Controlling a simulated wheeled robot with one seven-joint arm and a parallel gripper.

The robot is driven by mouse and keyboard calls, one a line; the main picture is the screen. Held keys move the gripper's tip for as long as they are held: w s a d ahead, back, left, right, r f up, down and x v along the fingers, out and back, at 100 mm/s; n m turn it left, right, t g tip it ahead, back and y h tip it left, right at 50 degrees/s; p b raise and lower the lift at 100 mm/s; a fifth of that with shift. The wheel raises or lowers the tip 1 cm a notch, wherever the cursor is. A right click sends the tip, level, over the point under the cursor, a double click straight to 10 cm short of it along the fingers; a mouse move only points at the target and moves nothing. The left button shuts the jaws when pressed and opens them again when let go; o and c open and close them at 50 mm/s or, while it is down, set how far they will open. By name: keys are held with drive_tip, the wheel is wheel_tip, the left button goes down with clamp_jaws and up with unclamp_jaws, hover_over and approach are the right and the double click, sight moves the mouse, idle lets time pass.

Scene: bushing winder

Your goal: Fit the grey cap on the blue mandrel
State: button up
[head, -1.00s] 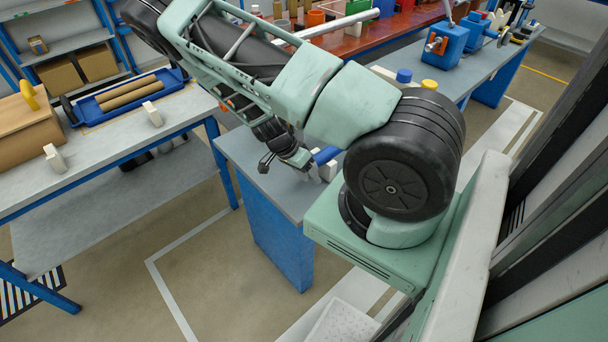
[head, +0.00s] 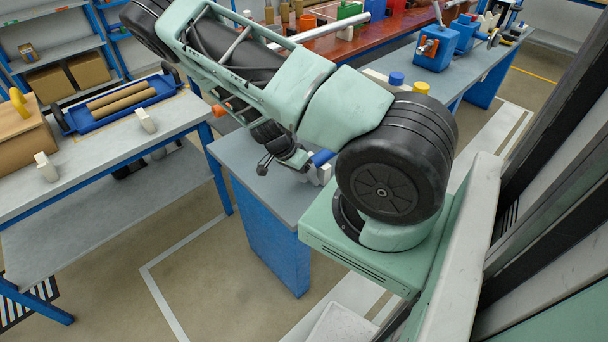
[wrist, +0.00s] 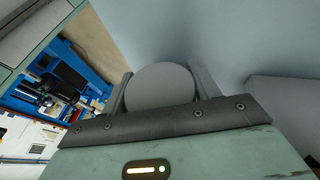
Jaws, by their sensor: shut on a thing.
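The grey cap (wrist: 160,86) shows as a round grey disc in the wrist view. My gripper (wrist: 161,82) is shut on it, with one finger on each side. A blue cylinder, apparently the blue mandrel (head: 322,157), lies level by white supports (head: 325,173) on the grey-topped bench, partly hidden by my arm. In the head view my wrist end is over this bench, left of the blue cylinder. The cap is hidden there, and I cannot tell its gap to the mandrel.
The grey bench top (head: 280,190) is clear at its front left. A blue cap (head: 396,79) and a yellow cap (head: 422,87) stand behind my arm. A blue tray (head: 122,103) with brown rolls lies on the left table. Blue machines (head: 436,48) stand at the back right.

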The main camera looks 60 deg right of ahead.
drive_tip(key=shift+s+d, duration=0.15)
drive_tip(key=shift+d, duration=0.5)
idle(0.5)
drive_tip(key=o, duration=1.2)
drive_tip(key=b+v, duration=0.2)
drive_tip(key=v, duration=1.5)
drive_tip(key=shift+r, duration=0.2)
